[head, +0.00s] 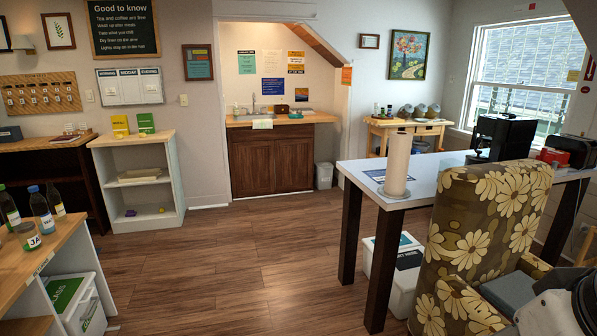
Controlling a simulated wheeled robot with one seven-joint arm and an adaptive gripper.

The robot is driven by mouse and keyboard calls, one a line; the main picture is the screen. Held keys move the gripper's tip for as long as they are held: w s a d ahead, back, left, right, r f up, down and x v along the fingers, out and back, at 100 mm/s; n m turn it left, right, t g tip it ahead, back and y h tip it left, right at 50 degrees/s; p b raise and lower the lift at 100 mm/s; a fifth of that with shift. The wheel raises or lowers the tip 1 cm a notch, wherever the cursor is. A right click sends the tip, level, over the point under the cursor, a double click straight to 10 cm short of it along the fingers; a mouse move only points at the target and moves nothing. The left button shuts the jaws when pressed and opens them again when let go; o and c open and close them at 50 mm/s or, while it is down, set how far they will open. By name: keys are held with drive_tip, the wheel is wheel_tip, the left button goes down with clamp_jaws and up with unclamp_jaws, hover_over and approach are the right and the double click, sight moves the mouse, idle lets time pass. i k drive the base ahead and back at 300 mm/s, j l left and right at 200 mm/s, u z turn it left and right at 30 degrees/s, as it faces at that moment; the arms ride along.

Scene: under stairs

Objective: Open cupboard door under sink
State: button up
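The cupboard (271,160) under the sink is dark brown wood with two door panels. It stands in the alcove at the back, a little left of the middle of the head view. Both its left door (249,166) and its right door (295,164) look shut; handles are too small to make out. The sink's tap (254,103) rises above the light wooden counter (285,118). A towel (262,124) hangs over the counter's front edge. Part of my white and black arm shows at the bottom right corner, far from the cupboard. My gripper is not in view.
The wooden floor (230,255) is open up to the cupboard. A white shelf (175,180) stands left of it, and a small white bin (324,176) right of it. A white table (425,180), a flowered chair (475,240) and a bottle-topped bench (45,255) flank the room.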

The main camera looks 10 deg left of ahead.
sight(254, 162)
drive_tip(key=i+j+u, duration=0.25)
drive_tip(key=i, duration=0.25)
drive_tip(key=i+u, duration=0.3)
drive_tip(key=i, duration=0.25)
drive_tip(key=i+u, duration=0.1)
drive_tip(key=i, duration=3.7)
drive_tip(key=i+j, duration=0.15)
drive_tip(key=i, duration=1.75)
drive_tip(key=i+z, duration=0.2)
drive_tip(key=i, duration=0.25)
drive_tip(key=i+j+z, duration=0.2)
drive_tip(key=i, duration=0.2)
drive_tip(key=i+j+z, duration=0.15)
drive_tip(key=i, duration=0.3)
